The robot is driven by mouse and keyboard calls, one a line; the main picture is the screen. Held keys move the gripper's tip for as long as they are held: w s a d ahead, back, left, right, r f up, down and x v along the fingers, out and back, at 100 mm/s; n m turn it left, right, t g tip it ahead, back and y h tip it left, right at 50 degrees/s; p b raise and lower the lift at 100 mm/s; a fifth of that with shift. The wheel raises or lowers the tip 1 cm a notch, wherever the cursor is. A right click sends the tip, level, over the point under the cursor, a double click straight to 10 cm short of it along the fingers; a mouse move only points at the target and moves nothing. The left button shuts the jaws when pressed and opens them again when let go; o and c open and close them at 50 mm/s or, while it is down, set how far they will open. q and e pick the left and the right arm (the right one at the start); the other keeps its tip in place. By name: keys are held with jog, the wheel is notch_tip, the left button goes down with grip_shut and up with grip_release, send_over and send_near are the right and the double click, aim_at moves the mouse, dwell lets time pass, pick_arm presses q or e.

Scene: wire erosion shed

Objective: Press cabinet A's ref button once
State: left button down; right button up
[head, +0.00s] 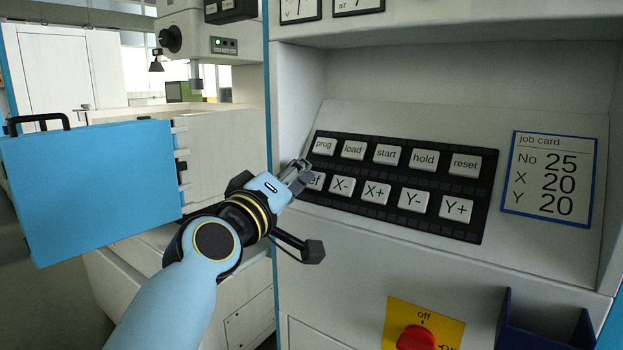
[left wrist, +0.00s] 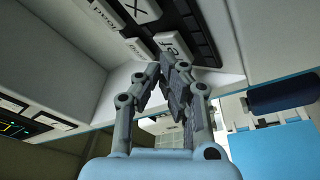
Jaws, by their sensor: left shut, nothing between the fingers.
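A black keypad (head: 400,200) with two rows of white keys sits on the sloped panel of the light grey cabinet (head: 450,120). Its ref button (head: 318,182) is at the left end of the lower row, partly covered by my left gripper (head: 303,170). In the left wrist view the ref button (left wrist: 174,45) shows just beyond the fingertips. My left gripper (left wrist: 167,68) is shut and empty, with its tips close to that button. I cannot tell whether they touch it. No cabinet letter is visible. My right gripper is not in view.
The prog key (head: 324,146) and X- key (head: 342,185) lie close to the left gripper. A job card (head: 548,178) is right of the keypad. Below are a red rotary switch (head: 416,338) and a dark blue bin (head: 545,325). A blue door (head: 90,185) stands left.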

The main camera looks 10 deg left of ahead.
pick_arm(q)
jog(key=shift+s+a+r+p, duration=0.2)
jog(key=shift+s+r+p, duration=0.25)
jog(key=shift+s, duration=0.15)
jog(key=s+r+p, duration=0.1)
jog(key=s, duration=0.1)
jog(key=s+a+r+p, duration=0.1)
jog(key=r+p, duration=0.1)
jog(key=shift+s+a, duration=0.2)
jog(key=shift+s, duration=0.2)
jog(key=shift+f, duration=0.1)
